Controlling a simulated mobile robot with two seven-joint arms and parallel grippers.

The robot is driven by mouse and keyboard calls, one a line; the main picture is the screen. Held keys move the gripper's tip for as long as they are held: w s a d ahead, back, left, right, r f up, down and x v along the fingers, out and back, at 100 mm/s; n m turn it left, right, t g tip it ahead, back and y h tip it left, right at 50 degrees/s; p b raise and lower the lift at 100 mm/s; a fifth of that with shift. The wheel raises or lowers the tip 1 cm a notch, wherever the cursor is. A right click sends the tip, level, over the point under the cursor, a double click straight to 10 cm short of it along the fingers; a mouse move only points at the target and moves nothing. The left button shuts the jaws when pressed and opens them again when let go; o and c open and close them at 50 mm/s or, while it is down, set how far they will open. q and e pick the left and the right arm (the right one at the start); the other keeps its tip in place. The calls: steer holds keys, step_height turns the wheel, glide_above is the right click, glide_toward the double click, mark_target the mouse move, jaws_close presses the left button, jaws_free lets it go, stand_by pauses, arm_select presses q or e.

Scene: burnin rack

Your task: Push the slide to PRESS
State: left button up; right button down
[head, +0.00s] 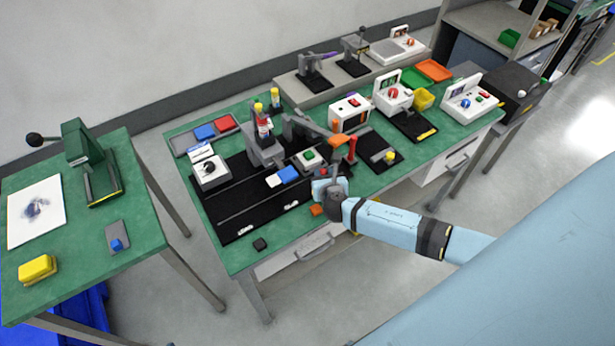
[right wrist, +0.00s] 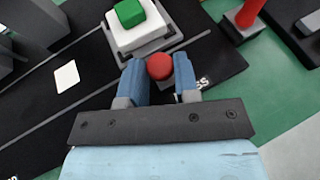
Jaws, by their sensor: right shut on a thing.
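The slide is a white carriage (right wrist: 138,32) with a green block (right wrist: 130,12) on top and a red ball knob (right wrist: 160,66) at its near side. My right gripper (right wrist: 160,80) has its two blue fingers on either side of the red knob, shut on it. In the head view the carriage (head: 306,163) stands on the black track board (head: 235,205), and my right gripper (head: 322,180) is at its near right side. A white label, partly hidden by a finger, ends in "SS" (right wrist: 203,83) beside the gripper. My left gripper is out of view.
A grey press-like fixture (head: 266,150) with a red and yellow top stands behind the track. A red post (head: 352,148) stands to the right.

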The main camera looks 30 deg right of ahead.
steer(key=shift+d, duration=1.25)
steer(key=shift+d, duration=0.1)
steer(key=c, duration=0.9)
jaws_free()
steer(key=shift+s, duration=0.25)
steer(key=v, duration=1.3)
steer(key=shift+s+r, duration=0.1)
steer(key=shift+r, duration=0.05)
